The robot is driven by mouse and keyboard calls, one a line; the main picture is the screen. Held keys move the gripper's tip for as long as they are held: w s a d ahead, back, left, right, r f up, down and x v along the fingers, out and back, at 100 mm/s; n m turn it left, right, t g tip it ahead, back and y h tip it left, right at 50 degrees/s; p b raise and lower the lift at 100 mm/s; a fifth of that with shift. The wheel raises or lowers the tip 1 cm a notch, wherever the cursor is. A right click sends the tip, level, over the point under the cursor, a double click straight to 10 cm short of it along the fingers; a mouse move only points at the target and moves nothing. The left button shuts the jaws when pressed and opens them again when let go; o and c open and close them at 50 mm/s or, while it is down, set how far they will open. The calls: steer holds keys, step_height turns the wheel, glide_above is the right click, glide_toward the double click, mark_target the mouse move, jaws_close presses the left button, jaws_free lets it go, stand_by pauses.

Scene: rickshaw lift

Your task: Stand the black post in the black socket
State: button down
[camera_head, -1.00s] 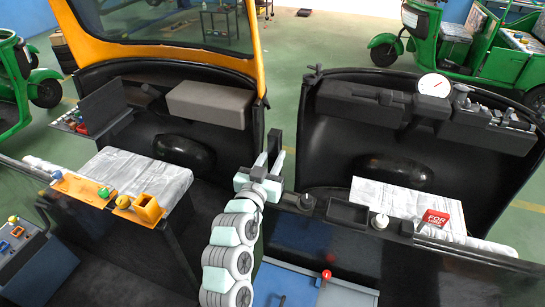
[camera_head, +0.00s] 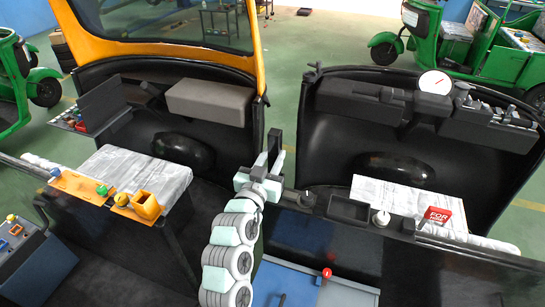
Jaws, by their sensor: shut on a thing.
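My gripper (camera_head: 270,163) is in the middle of the view, above the dark ledge between the two seats, with its pale fingers pointing up and away. It is shut on a dark upright piece, which looks like the black post (camera_head: 274,142). Its lower end is hidden by the fingers and the hand. A small black block (camera_head: 307,199) stands on the ledge just right of the gripper and may be the black socket; its opening is too small to make out. The post is apart from this block.
A black open tray (camera_head: 348,209), a white knob (camera_head: 381,218) and a red sign (camera_head: 438,215) line the right ledge. A blue panel with a red-knobbed lever (camera_head: 327,273) is nearer.

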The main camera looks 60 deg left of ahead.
steer(key=c, duration=1)
jaws_free()
steer(key=shift+s, duration=0.1)
steer(key=shift+p+v, duration=0.5)
steer(key=shift+v, duration=4.85)
steer(key=shift+r, duration=0.1)
